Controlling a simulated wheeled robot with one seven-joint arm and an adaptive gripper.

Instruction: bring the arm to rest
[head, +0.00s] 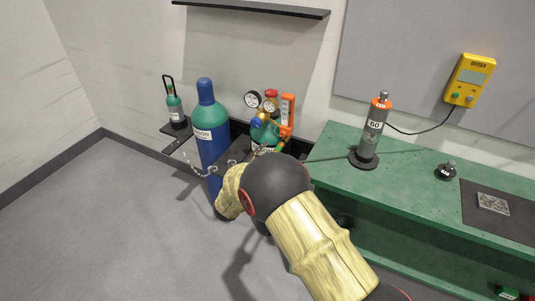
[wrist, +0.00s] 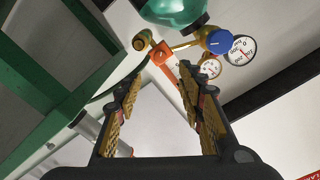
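My gripper (wrist: 161,82) shows in the wrist view with its two yellow-padded fingers spread apart and nothing held between them. Beyond the fingertips are an orange bracket (wrist: 163,56), a blue knob (wrist: 218,41) and a round gauge (wrist: 240,49). In the head view my arm, in a tan sleeve with a dark joint, reaches from the lower right toward the cylinder corner. The gripper itself is hidden behind the arm there. A green cylinder with gauges (head: 265,133) stands just beyond the arm, partly covered by it.
A tall blue cylinder (head: 206,122) and a chain (head: 194,170) stand close left of the arm. The green bench (head: 415,203) on the right carries a grey column (head: 370,140) and a small black weight (head: 446,172). A yellow meter (head: 470,80) hangs above. The left floor is clear.

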